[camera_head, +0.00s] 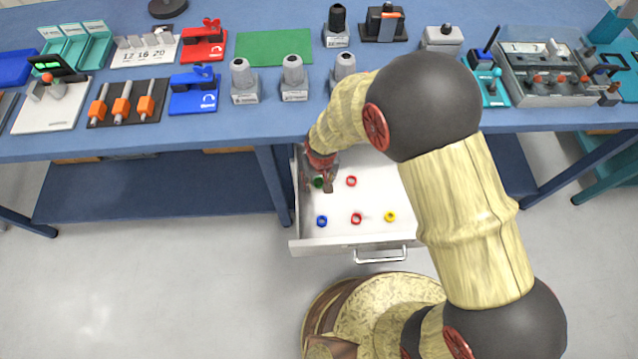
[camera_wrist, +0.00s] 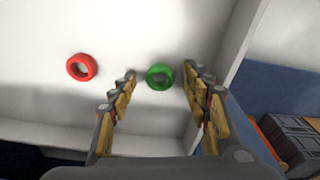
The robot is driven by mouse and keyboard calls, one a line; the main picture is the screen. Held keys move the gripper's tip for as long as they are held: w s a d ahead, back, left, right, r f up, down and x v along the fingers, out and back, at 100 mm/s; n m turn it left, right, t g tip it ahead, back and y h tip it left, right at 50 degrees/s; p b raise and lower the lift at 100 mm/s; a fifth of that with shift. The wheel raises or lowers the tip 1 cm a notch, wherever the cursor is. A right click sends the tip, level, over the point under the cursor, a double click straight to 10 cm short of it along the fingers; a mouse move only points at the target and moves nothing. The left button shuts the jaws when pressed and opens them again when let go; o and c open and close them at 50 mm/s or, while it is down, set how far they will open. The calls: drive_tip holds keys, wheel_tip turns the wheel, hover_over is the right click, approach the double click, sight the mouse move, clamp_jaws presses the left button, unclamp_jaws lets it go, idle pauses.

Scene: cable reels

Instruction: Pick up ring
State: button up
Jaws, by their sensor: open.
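Several small rings lie in an open white drawer (camera_head: 375,230). A green ring (camera_head: 318,182) lies at the drawer's left side, partly hidden by my gripper in the head view. In the wrist view the green ring (camera_wrist: 159,76) shows between my fingers, a little beyond the tips. My gripper (camera_head: 318,184) is open and empty above it; in the wrist view its fingers (camera_wrist: 160,76) flank the ring. A red ring (camera_head: 351,181) lies to its right and shows at left in the wrist view (camera_wrist: 81,67). Nearer the front lie a blue ring (camera_head: 321,221), another red ring (camera_head: 356,218) and a yellow ring (camera_head: 390,216).
The drawer has a front handle (camera_head: 381,255) and low side walls; its left wall is close to my gripper. The blue workbench (camera_head: 240,125) above carries several devices and a green mat (camera_head: 274,47). Part of the drawer is hidden behind my arm.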

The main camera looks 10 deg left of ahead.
drive_tip(key=shift+r, duration=0.1)
drive_tip(key=c, duration=0.8)
drive_tip(key=shift+c, duration=0.2)
drive_tip(key=shift+r, duration=0.15)
